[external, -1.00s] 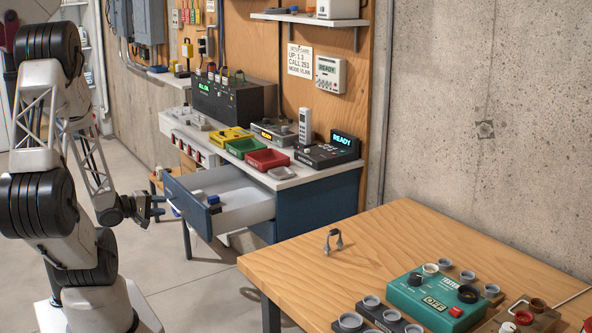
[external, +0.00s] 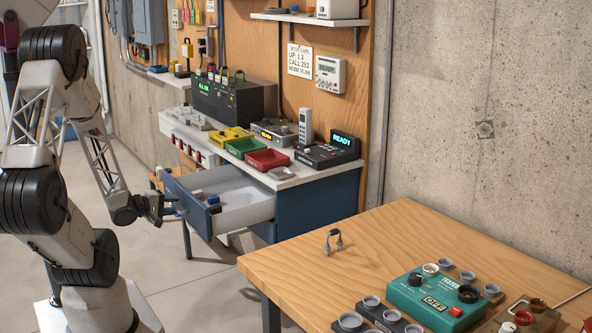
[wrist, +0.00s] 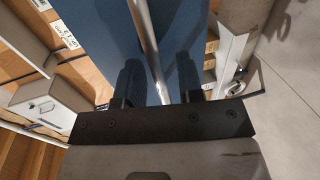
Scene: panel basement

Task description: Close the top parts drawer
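The top parts drawer stands pulled out from the blue cabinet (external: 318,205) under the workbench in the external view. Its blue front (external: 188,206) faces my arm, and its pale inside (external: 245,205) shows a few small parts. My gripper (external: 173,208) is right at the drawer front. In the wrist view the blue front (wrist: 98,30) fills the upper middle, and a metal bar handle (wrist: 147,40) runs between the two dark fingers of my gripper (wrist: 158,80). The fingers are apart, with a gap on either side of the bar. Contact with the front cannot be told.
A wooden table (external: 290,262) with a teal tester (external: 435,300) stands at the front right. The floor left of the drawer is clear.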

